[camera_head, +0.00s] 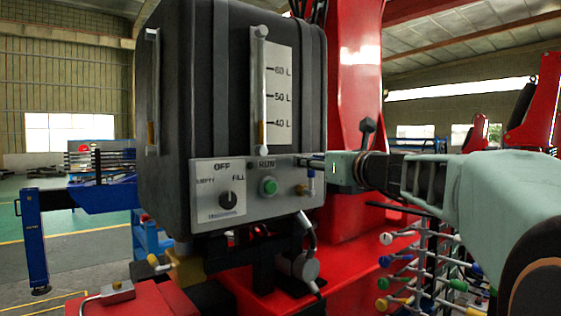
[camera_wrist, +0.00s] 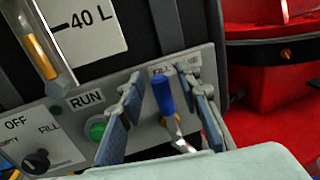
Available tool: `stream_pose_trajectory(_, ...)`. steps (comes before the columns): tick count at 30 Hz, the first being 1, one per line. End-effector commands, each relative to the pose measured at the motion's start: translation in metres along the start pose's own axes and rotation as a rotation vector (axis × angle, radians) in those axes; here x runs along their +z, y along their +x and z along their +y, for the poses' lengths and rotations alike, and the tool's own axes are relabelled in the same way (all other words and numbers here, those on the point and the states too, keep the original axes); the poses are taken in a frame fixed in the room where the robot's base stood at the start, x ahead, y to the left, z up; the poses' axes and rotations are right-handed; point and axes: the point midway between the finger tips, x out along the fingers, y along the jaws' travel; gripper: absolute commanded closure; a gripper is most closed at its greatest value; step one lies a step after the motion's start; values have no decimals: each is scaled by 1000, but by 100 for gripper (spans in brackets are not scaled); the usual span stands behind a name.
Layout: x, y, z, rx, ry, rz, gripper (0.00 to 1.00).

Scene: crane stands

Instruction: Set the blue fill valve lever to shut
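The blue fill valve lever (camera_wrist: 163,93) shows in the wrist view on the grey control panel, its blue handle pointing up and toward the camera. A metal and brass fitting sits below it. My gripper (camera_wrist: 168,88) is open, with one blue-padded finger on each side of the lever and gaps visible between pads and handle. The label above the lever is partly covered.
The panel (camera_head: 240,210) carries a black OFF/FILL knob (camera_head: 228,200) and a green RUN button (camera_head: 268,186), close to my left finger. Above stands a black tank (camera_head: 200,90) with a level gauge. A rack of coloured-tipped rods (camera_head: 430,265) stands below my arm.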

Motion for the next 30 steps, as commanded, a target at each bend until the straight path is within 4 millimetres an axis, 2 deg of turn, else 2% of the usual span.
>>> stream_pose_trajectory(9,0,0,0,-1,0,0,69)
stream_pose_trajectory(18,0,0,0,-1,0,0,100)
stream_pose_trajectory(30,0,0,0,-1,1,0,100)
